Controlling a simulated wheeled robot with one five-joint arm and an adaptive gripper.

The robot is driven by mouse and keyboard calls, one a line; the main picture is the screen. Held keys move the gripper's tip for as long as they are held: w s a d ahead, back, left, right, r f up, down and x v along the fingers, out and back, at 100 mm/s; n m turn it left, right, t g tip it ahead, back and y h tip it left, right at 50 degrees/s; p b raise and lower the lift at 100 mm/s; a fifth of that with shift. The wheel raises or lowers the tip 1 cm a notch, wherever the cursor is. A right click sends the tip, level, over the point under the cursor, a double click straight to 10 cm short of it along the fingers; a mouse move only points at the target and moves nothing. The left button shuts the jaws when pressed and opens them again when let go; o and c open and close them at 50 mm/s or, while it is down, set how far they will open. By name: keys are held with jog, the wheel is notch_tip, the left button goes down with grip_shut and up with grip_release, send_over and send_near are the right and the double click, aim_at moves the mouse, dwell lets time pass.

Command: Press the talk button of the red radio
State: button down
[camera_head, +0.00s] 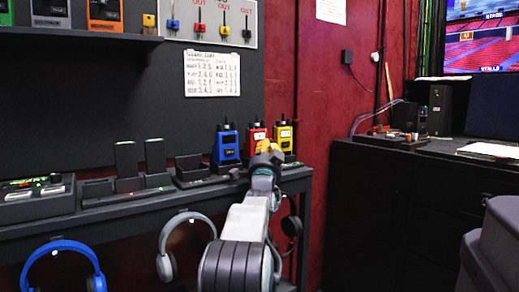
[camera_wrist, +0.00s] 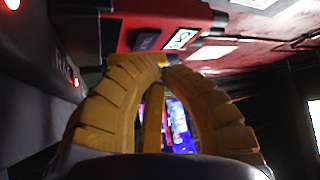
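The red radio (camera_head: 256,133) stands upright on the shelf, between the blue radio (camera_head: 226,147) and the yellow radio (camera_head: 284,135). My gripper (camera_head: 267,148) is in front of its lower part and hides some of it. In the wrist view, a red body with a lit display, which looks like the red radio (camera_wrist: 190,14), is just beyond my gripper (camera_wrist: 165,64). The yellow fingers arch together at their tips, with nothing seen between the tips. A dark square (camera_wrist: 147,40) lies beside the display; I cannot tell whether it is the talk button. Contact is unclear.
A shelf (camera_head: 125,205) carries charging docks (camera_head: 128,182) left of the radios. Blue headphones (camera_head: 62,246) and grey headphones (camera_head: 166,265) hang below it. A dark cabinet (camera_head: 375,215) stands to the right.

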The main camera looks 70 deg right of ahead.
jog(key=shift+w+d, duration=0.1)
jog(key=shift+w, duration=0.05)
dwell(1.3)
jog(key=shift+w+d, duration=0.15)
jog(key=shift+w+d+f, duration=0.1)
jog(key=shift+w+d, duration=0.25)
jog(key=shift+w, duration=0.05)
dwell(3.3)
